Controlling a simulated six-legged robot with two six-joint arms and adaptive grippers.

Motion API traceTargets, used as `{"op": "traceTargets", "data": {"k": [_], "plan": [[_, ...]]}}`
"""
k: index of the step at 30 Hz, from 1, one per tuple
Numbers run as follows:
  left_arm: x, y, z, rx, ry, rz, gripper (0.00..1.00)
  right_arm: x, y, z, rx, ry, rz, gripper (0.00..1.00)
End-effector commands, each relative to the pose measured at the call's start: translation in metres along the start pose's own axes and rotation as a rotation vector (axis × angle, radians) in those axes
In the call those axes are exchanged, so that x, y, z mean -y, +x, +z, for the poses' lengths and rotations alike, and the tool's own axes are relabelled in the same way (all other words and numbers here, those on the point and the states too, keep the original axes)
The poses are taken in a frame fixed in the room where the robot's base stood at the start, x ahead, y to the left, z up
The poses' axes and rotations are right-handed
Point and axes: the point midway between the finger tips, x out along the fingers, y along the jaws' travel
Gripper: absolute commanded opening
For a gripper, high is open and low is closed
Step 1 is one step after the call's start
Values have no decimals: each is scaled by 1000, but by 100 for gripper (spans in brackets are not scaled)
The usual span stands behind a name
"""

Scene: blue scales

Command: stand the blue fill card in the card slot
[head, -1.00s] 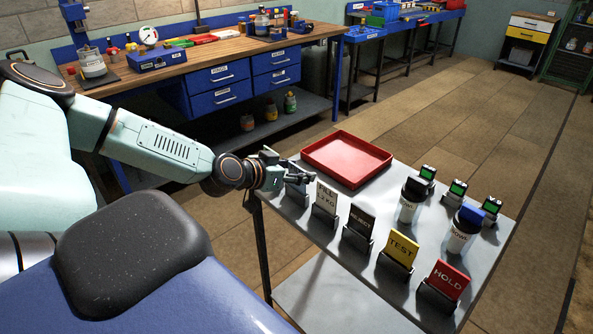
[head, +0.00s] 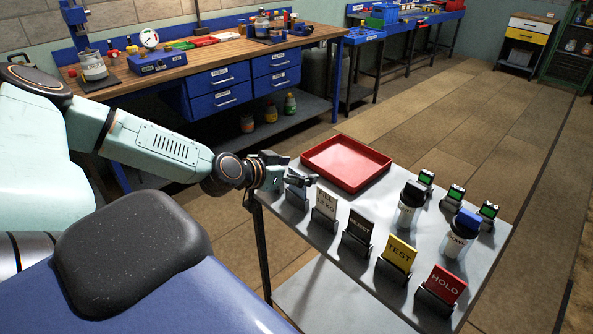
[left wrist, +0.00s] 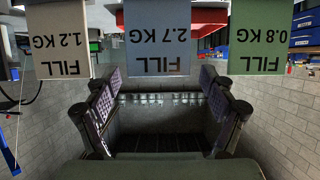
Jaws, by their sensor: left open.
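The blue fill card (left wrist: 160,40), marked FILL 2.7 KG, shows upside down in the left wrist view. It stands between a cream FILL 1.2 KG card (left wrist: 59,40) and a green FILL 0.8 KG card (left wrist: 244,38). My left gripper (left wrist: 162,80) is open and empty, with the blue card ahead, in line with the gap between its fingers. In the head view my left gripper (head: 300,181) is at the near-left table edge, mostly hiding the blue card; the cream card (head: 326,204) stands beside it in a dark holder. I cannot tell which holder is the card slot.
Black REJECT (head: 359,227), yellow TEST (head: 400,253) and red HOLD (head: 445,284) cards stand in a row of holders on the grey table (head: 325,270). Behind are a red tray (head: 372,181), two lidded jars (head: 410,207) and small green-screened scales (head: 454,193).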

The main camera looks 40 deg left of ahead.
Motion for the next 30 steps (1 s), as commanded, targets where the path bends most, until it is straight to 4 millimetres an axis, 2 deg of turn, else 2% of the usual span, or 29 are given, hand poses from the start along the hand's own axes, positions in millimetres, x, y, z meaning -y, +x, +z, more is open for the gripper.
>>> {"op": "traceTargets", "data": {"k": [1,15,22,30], "plan": [[0,-5,-10,-1,0,0,83,0,-11,0,0,0,0,0],[0,-24,-52,0,0,1,83,0,-55,0,0,0,0,0],[0,-28,-61,0,0,1,83,0,-65,0,0,0,0,0],[0,-27,-59,0,0,-1,83,0,-62,0,0,0,0,0]]}}
